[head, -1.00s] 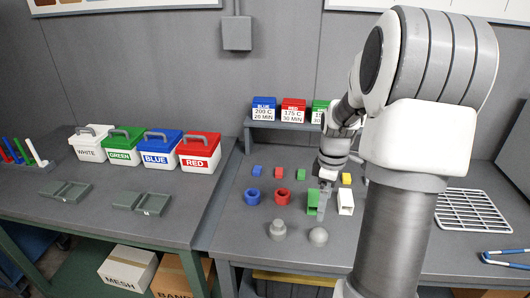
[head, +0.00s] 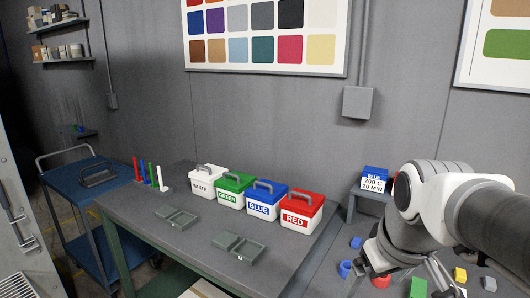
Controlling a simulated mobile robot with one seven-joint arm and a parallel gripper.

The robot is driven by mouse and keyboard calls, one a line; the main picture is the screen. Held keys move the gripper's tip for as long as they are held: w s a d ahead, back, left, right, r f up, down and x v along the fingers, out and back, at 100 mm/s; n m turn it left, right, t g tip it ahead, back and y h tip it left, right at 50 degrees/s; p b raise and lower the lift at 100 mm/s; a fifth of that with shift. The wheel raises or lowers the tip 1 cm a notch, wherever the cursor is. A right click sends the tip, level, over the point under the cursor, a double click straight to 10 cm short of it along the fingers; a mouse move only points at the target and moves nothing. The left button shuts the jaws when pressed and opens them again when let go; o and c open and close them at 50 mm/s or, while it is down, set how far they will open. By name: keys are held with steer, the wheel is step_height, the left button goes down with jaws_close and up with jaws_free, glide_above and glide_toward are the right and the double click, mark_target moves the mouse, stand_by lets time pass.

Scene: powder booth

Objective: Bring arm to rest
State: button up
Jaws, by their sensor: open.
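My arm comes in from the right edge of the head view, with its white elbow at the lower right. My gripper (head: 366,268) hangs low at the arm's end, over the right-hand bench. It is small and partly hidden by the wrist, and no object shows in it.
White (head: 207,182), green (head: 234,190), blue (head: 265,200) and red (head: 302,210) lidded boxes stand on the left bench (head: 150,215). A blue cart (head: 85,185) stands at the left. A blue block (head: 355,242) and a green part (head: 418,287) lie near the arm.

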steer(key=s+a+m+t, duration=0.1)
steer(key=s+a+m, duration=0.1)
steer(key=s, duration=0.3)
steer(key=shift+s+a+p, duration=0.3)
steer(key=shift+a, duration=0.2)
stand_by(0.4)
